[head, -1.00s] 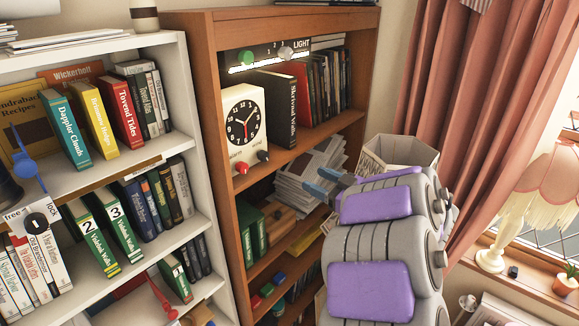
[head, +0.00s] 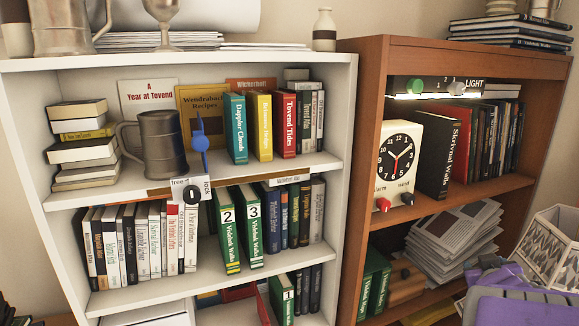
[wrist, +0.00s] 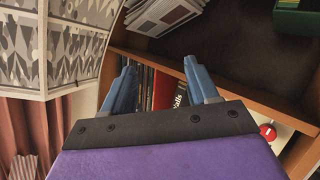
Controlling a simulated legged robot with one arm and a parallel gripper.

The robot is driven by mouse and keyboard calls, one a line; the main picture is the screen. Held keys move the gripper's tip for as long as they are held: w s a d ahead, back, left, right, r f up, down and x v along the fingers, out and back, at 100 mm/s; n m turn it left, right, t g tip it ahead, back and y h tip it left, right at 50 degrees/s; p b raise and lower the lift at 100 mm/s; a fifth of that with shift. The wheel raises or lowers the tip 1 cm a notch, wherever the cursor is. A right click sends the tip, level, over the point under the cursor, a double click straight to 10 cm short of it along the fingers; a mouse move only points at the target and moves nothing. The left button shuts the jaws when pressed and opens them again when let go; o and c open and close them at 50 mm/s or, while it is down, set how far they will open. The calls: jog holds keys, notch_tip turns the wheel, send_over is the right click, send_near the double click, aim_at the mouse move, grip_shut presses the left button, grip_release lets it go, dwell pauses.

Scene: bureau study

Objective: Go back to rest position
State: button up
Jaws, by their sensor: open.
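My gripper (wrist: 160,88) shows in the wrist view with its two blue fingers spread apart and nothing between them. Beyond the fingers is the brown bookcase (wrist: 235,75), with dark books (wrist: 163,90) on a shelf and a stack of papers (wrist: 165,15). The arm is in front of the lower right part of the brown bookcase (head: 460,212).
A white bookcase (head: 352,110) with books and a metal mug (head: 163,143) stands at the left. The brown bookcase holds a white clock (head: 397,160) and a paper stack (head: 455,240). A patterned box (head: 550,250) is close to my arm at the right.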

jog(key=s+a+f+g+y+b, duration=0.3)
jog(key=s+a+f+g+b, duration=0.2)
jog(key=s+a+f, duration=0.7)
jog(key=s+a+f+n+g+y+b, duration=0.1)
jog(key=s+a+f+g+y+b, duration=0.2)
jog(key=s+a+f+g+b, duration=0.2)
jog(key=s+a+f+g, duration=0.3)
jog(key=s+a+f, duration=0.4)
jog(key=s+a, duration=0.5)
jog(key=shift+s+g+y+b, duration=0.3)
jog(key=shift+s+g+y, duration=0.1)
jog(key=shift+s, duration=1.25)
jog(key=shift+c, duration=0.3)
